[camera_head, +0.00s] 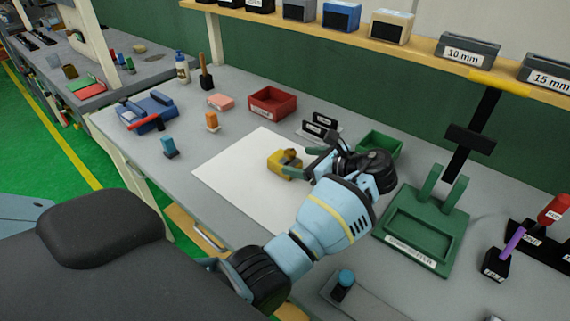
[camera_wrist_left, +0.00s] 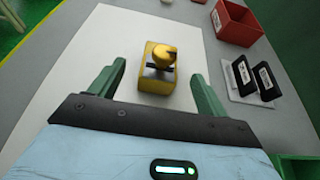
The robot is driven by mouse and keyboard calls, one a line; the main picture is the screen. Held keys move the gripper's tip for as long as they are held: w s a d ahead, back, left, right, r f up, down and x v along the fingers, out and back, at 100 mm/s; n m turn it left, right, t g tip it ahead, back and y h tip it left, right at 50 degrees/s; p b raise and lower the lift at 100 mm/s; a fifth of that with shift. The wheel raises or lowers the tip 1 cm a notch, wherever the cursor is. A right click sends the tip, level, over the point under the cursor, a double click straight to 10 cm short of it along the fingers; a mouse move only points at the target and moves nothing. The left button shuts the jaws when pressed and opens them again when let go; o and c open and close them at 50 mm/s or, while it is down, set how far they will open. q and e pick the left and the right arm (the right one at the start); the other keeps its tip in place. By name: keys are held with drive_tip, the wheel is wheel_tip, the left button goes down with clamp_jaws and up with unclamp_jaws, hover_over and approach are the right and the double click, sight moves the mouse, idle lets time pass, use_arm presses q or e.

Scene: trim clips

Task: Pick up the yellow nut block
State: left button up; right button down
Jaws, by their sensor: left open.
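The yellow nut block (camera_head: 284,167) lies on the white sheet (camera_head: 232,180) in the middle of the bench. It has a rounded, brass-coloured piece on top. In the left wrist view the yellow nut block (camera_wrist_left: 157,72) sits between and ahead of the two green fingers. My left gripper (camera_head: 302,163) is open, just right of the block in the head view. In the left wrist view my left gripper (camera_wrist_left: 152,86) has its fingers spread to either side of the block, with gaps visible. My right gripper is not in view.
A green fixture (camera_head: 420,222) is at the right. A blue tool (camera_head: 148,112) lies at the left. The sheet's left part is clear.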

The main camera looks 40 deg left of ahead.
sight(290, 151)
use_arm(q)
drive_tip(key=shift+a+f, duration=0.1)
drive_tip(key=shift+a, duration=0.15)
drive_tip(key=x, duration=0.4)
drive_tip(key=shift+w+a+f, duration=0.1)
drive_tip(key=shift+a+f, duration=0.05)
drive_tip(key=shift+a, duration=0.1)
drive_tip(key=shift+d, duration=0.1)
drive_tip(key=c, duration=1.2)
drive_tip(key=shift+c, duration=0.4)
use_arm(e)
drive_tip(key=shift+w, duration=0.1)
